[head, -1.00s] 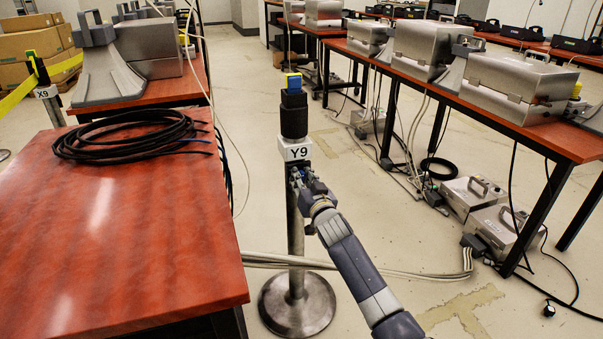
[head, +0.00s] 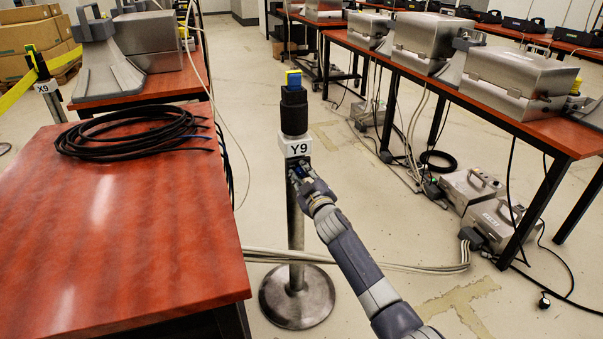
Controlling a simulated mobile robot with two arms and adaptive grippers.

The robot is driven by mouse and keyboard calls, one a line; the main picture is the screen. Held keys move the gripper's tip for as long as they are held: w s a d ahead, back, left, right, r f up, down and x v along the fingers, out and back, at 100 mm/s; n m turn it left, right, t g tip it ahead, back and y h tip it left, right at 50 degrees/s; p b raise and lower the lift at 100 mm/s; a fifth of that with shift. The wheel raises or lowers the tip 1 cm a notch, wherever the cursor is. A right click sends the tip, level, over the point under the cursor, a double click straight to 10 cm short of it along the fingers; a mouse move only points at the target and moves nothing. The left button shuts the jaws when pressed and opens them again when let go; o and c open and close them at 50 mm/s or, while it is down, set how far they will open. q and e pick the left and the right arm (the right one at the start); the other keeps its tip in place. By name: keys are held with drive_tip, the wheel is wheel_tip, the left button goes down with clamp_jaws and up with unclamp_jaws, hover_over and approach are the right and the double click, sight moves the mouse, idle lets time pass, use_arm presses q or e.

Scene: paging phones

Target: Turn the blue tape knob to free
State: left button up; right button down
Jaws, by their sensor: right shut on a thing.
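The stanchion post labelled Y9 (head: 296,225) stands upright on a round metal base. My right gripper (head: 299,175) is at the post just below the white Y9 label (head: 296,149). It is shut on a small blue part there, which looks like the blue tape knob (head: 297,171). The fingers hide most of the knob, so I cannot tell which way it points. My left gripper is not in view.
A red table (head: 150,235) with coiled black cable (head: 135,135) stands left of the post. A long table (head: 520,115) with metal cases is at the right. White cables (head: 400,266) cross the floor behind the post. Another post, X9 (head: 48,88), holds yellow tape.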

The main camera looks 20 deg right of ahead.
drive_tip(key=shift+n, duration=0.6)
drive_tip(key=c, duration=1.7)
unclamp_jaws()
drive_tip(key=s, duration=1.2)
drive_tip(key=shift+d, duration=0.15)
